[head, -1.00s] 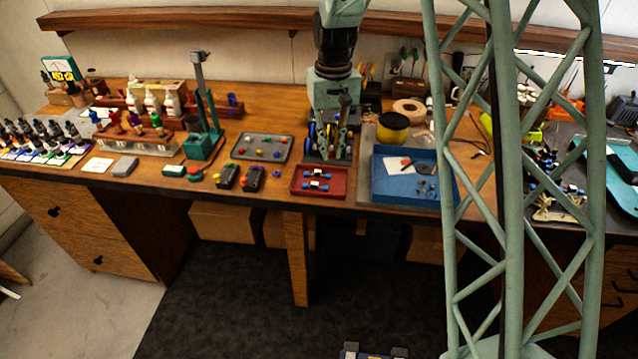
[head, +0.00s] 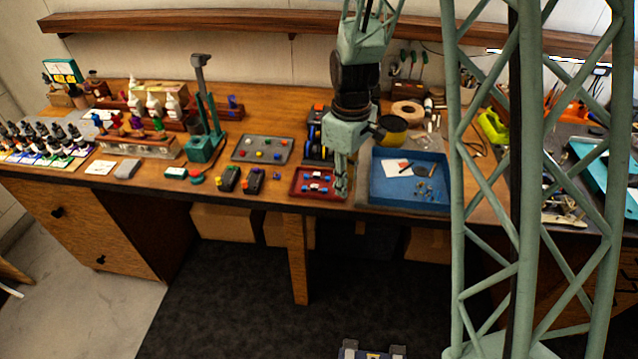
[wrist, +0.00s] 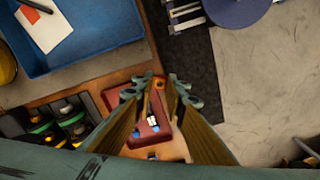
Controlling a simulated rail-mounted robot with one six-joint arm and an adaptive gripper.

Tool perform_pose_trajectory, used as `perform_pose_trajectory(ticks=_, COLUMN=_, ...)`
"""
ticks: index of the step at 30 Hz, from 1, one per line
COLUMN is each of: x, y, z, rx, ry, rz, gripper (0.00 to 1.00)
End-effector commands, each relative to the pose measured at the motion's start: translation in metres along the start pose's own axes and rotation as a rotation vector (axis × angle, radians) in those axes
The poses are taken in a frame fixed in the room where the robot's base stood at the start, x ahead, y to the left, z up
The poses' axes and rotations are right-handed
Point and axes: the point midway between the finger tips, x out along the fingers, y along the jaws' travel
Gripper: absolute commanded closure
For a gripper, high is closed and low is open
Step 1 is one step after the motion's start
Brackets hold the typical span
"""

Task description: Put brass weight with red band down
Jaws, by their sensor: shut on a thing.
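My gripper (head: 341,190) is over the right end of the small red tray (head: 305,194), close to the bench's front edge. In the wrist view my two fingers (wrist: 161,84) point down over the same red tray (wrist: 112,98). A small brass-coloured piece, which I take for the brass weight (wrist: 160,82), shows between the fingertips. Its red band is not clear, and the head view hides it behind my fingers. I cannot tell whether it touches the tray. Small white-and-blue parts (wrist: 153,120) lie in the tray, left of my fingers in the head view.
A blue tray (head: 410,205) with a white card (head: 397,168) and small parts stands right of the red tray. A grey tray (head: 238,157) with coloured pieces is behind left. Dark-and-green blocks (head: 228,179) stand left. Black racked items (head: 318,135) are behind.

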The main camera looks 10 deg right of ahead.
Motion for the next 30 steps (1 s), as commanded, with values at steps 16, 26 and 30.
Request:
perform_pose_trajectory(ticks=16, x=0.004, y=-0.046, z=0.057, rx=-0.412, ry=-0.001, rz=-0.001, gripper=0.98)
perform_pose_trajectory(ticks=26, x=0.004, y=-0.050, z=0.061, rx=-0.451, ry=0.000, rz=0.000, gripper=0.98)
perform_pose_trajectory(ticks=30, x=0.004, y=-0.050, z=0.061, rx=-0.450, ry=0.000, rz=0.000, gripper=0.98)
